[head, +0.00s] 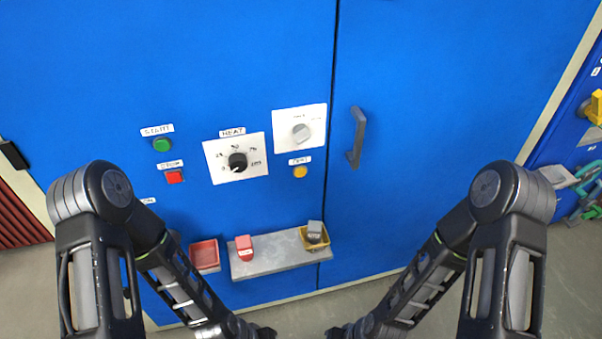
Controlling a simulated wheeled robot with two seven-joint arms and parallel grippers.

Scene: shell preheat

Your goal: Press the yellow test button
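The yellow test button (300,171) is a small round button on the blue cabinet front, under a small white label and below the grey dial. My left gripper (262,331) and my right gripper (338,332) are at the bottom edge of the head view, low and near the middle. Both are well below the button and apart from it. Only dark parts of them show, and their fingertips are cut off or too small to tell open from shut.
A green button (162,145), a red button (174,177), a black heat knob (237,161) and a grey dial (302,132) surround it. A door handle (357,137) juts out at right. Below, a grey shelf (277,260) holds a red block (244,247) and a yellow tray (314,245).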

